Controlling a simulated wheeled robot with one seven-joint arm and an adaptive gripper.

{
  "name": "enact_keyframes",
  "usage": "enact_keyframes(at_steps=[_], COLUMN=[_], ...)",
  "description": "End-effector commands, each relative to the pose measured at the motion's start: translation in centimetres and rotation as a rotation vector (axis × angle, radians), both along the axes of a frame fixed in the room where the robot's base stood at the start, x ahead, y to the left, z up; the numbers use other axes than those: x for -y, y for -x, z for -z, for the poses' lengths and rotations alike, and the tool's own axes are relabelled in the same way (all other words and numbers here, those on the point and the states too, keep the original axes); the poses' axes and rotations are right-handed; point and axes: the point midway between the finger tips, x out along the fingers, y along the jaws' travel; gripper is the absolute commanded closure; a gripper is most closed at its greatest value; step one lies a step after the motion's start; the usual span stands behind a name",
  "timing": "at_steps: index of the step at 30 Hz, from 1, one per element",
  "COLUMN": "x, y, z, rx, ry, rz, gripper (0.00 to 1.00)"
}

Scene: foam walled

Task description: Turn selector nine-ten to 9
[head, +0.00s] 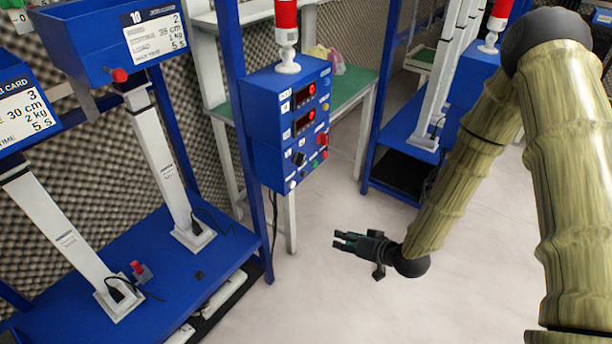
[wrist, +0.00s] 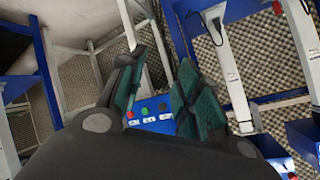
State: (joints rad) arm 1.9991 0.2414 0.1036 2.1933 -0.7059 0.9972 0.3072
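The blue control box (head: 290,120) stands on the frame at the middle of the head view, with two red displays, switches and buttons on its front. A small black selector knob (head: 299,158) sits on the lower part of the front; its label and pointer are too small to read, so I cannot tell if it is nine-ten. My gripper (head: 337,240) is open and empty, below and right of the box, apart from it. In the wrist view my gripper (wrist: 162,85) has its fingers spread, with part of the blue panel (wrist: 150,125) and its buttons between them. The selector cannot be made out there.
A red-and-white beacon (head: 286,35) stands on the box. A blue bench (head: 120,270) with white columns is at the left. A green-topped table (head: 350,88) is behind the box. Another blue station (head: 405,160) stands at the right. The pale floor (head: 310,290) is clear around my gripper.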

Motion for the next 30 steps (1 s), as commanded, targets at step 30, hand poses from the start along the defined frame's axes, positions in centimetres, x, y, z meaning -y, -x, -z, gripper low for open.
enact_keyframes(at_steps=[30], x=[-8.1], y=[-15.4], z=[-14.7], rx=[0.467], ry=[-0.349], rz=[-0.244], gripper=[0.66])
